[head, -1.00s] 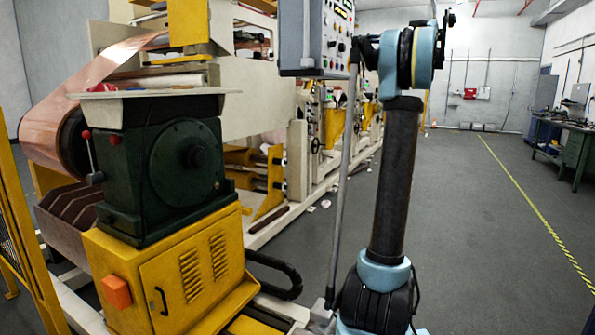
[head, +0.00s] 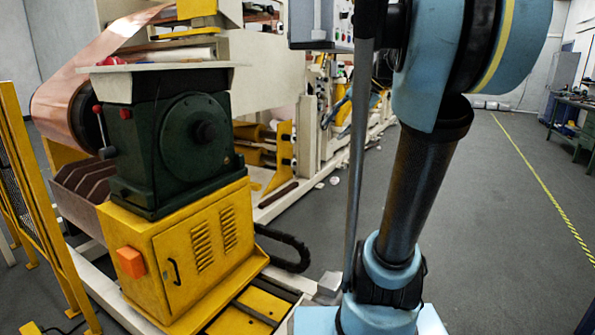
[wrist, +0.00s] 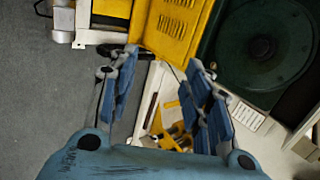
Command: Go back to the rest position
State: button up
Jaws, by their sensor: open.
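My gripper (wrist: 163,78) shows in the wrist view with its two blue-padded fingers spread apart. Nothing is between them, only the machine base and floor beyond. It hangs apart from the yellow cabinet (wrist: 175,28) and the dark green housing (wrist: 262,60). In the head view my blue and black arm stands large at the right, bent at its upper joint. The gripper cannot be made out clearly there; the upper arm runs out of the picture.
The yellow cabinet (head: 190,255) carries the green housing (head: 170,150) and a pale tabletop (head: 155,82) with a small red item (head: 110,61). A copper roll (head: 65,110) and yellow guard fence (head: 38,210) stand left. A control box (head: 318,25) is close to my arm. Open floor (head: 480,220) lies right.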

jog(key=s+d+f+n+h, duration=0.2)
jog(key=s+d+f+h, duration=0.1)
jog(key=s+f, duration=0.7)
jog(key=s+d+f+n+h, duration=0.3)
jog(key=s+f, duration=0.8)
jog(key=f, duration=0.8)
jog(key=shift+d+f+n+g+h, duration=0.15)
jog(key=shift+f+n+g+h, duration=0.15)
jog(key=shift+g+h, duration=0.15)
